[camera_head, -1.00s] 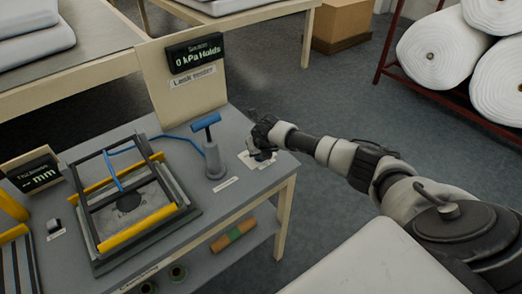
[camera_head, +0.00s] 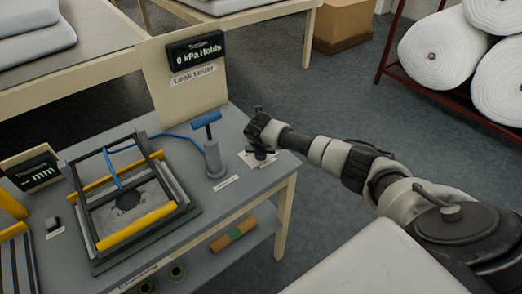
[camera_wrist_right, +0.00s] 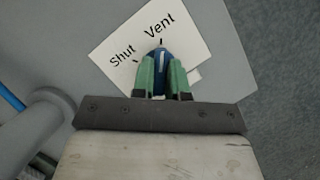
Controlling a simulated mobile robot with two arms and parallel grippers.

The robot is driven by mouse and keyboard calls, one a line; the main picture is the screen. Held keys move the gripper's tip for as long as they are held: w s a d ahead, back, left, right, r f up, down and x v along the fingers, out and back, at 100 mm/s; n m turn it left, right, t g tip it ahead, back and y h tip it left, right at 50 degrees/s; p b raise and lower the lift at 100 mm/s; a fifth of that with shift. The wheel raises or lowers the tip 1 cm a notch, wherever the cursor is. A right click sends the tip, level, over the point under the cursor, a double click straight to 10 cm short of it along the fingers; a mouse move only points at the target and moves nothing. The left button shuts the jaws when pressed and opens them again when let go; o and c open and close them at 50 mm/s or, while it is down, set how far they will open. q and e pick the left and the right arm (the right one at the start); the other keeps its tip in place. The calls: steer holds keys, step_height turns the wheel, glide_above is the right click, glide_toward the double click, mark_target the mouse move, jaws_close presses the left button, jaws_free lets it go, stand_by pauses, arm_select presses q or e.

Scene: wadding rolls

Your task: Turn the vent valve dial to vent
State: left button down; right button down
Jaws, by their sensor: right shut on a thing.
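The vent valve dial (camera_wrist_right: 160,56) is a small blue knob with a white pointer line, on a white card (camera_wrist_right: 186,30) marked "Shut" and "Vent". In the right wrist view the pointer line points up, toward the tick under "Vent". My right gripper (camera_wrist_right: 162,68) is shut on the dial, with a green finger on each side covering part of it. In the head view my right gripper (camera_head: 261,154) is over the card at the table's right end and hides the dial. My left gripper is not in view.
A hand pump with a blue handle (camera_head: 206,120) stands just left of the dial. A leak tester display (camera_head: 195,52) reads "0 kPa Holds". A framed fixture with yellow bars (camera_head: 137,228) stands farther left. The table's right edge is close to the gripper.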

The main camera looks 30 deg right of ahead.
steer(key=c, duration=1.1)
jaws_free()
steer(key=shift+c, duration=0.2)
steer(key=b+v, duration=0.1)
steer(key=v, duration=0.9)
steer(key=shift+r+b, duration=0.3)
steer(key=shift+r, duration=0.1)
steer(key=shift+s, duration=0.1)
